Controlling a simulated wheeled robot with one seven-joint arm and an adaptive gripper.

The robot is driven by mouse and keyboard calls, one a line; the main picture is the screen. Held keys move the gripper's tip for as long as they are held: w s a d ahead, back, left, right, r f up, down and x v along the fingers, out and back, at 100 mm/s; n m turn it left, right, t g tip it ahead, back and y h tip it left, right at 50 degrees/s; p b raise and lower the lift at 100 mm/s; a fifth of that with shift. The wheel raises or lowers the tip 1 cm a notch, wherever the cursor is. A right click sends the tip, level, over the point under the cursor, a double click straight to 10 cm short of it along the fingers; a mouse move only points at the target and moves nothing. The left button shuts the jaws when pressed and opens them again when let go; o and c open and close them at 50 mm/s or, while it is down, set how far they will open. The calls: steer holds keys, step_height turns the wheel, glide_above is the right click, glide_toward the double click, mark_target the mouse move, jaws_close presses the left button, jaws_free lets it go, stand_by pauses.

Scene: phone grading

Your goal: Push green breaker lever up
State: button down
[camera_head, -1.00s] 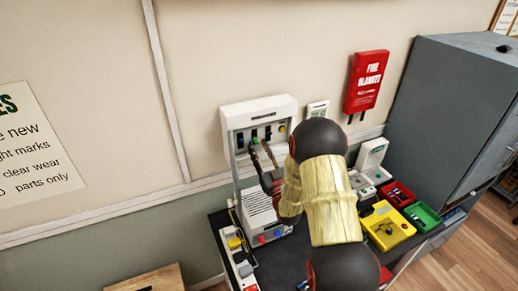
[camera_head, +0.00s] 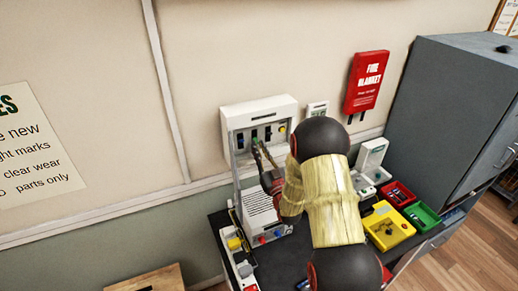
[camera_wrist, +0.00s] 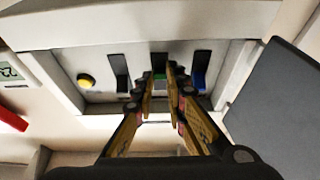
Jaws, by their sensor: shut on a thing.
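The white breaker panel (camera_head: 255,108) stands upright against the wall, with several dark lever slots in its face. The green lever (camera_wrist: 159,76) is in the middle slot in the wrist view. It is mostly hidden by my gripper, so I cannot tell its exact tilt. My gripper (camera_wrist: 165,72) reaches up to the panel, and its fingertips are shut on the green lever. In the head view my gripper (camera_head: 258,146) shows its narrow fingers close together at the green lever.
A blue lever (camera_wrist: 198,80) sits close beside my right finger in the wrist view. A black lever (camera_wrist: 120,75) and a yellow button (camera_wrist: 85,80) are on the left. Red, yellow and green trays (camera_head: 388,229) stand on the bench at right.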

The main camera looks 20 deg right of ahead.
steer(key=g+p, duration=0.1)
steer(key=r+g+p, duration=0.2)
steer(key=shift+s+r+p, duration=0.25)
steer(key=shift+p, duration=0.05)
steer(key=g+p, duration=0.1)
steer(key=r+g+p, duration=0.1)
steer(key=g+p, duration=0.1)
steer(key=shift+r+p, duration=0.25)
steer(key=shift+p, duration=0.05)
steer(key=g+p, duration=0.1)
steer(key=p, duration=0.2)
steer(key=r+g+p, duration=0.1)
steer(key=g+p, duration=0.1)
steer(key=p, duration=0.1)
steer(key=shift+w+r, duration=0.1)
steer(key=shift+w, duration=0.25)
steer(key=g+p, duration=0.1)
steer(key=p, duration=0.1)
steer(key=shift+w+r+g+p, duration=0.1)
steer(key=shift+w+g+p, duration=0.05)
steer(key=shift+g+p, duration=0.2)
steer(key=shift+p, duration=0.35)
steer(key=c, duration=2)
jaws_free()
steer(key=shift+w, duration=0.1)
steer(key=shift+o, duration=1)
steer(key=shift+f, duration=0.2)
